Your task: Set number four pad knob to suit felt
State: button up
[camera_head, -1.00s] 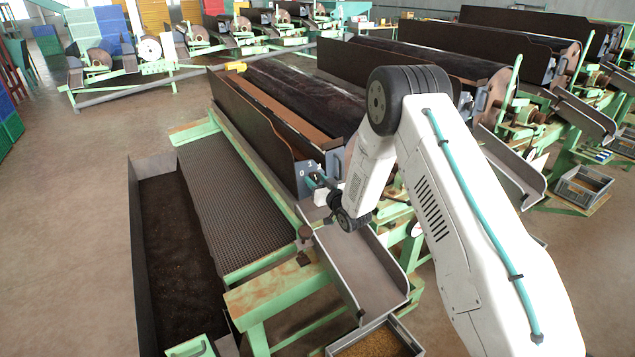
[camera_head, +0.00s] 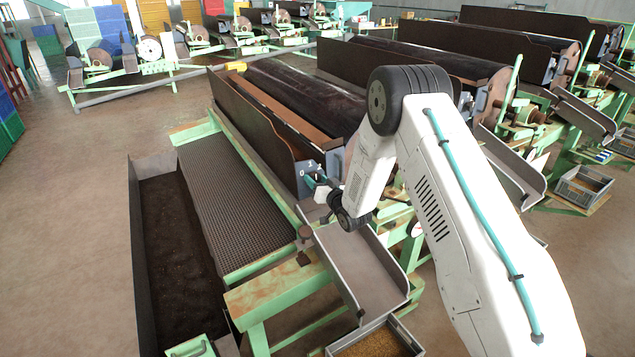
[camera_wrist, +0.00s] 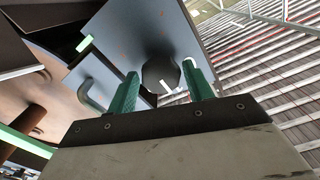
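A dark round knob (camera_wrist: 161,74) with a white pointer line sits on a blue-grey panel (camera_wrist: 128,38) in the wrist view. Small orange marks dot the panel near the knob. My gripper (camera_wrist: 162,80) has its two green fingers on either side of the knob, with narrow gaps showing. In the head view my gripper (camera_head: 316,183) is at the near end panel (camera_head: 304,172) of the nearest drum machine, where small white digits show. The knob is hidden there behind my gripper. The number the pointer faces is not readable.
A grey bent handle (camera_wrist: 88,95) stands out left of the knob. Below my wrist is a sloping grey chute (camera_head: 362,268) above a tray of grain (camera_head: 380,343). The drum (camera_head: 300,92) lies behind the panel. Open floor is at left.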

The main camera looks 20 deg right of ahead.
jog(key=shift+o, duration=0.6)
jog(key=shift+s, duration=0.1)
jog(key=v, duration=0.7)
jog(key=shift+s+d, duration=0.15)
jog(key=shift+s, duration=0.15)
jog(key=shift+f, duration=0.1)
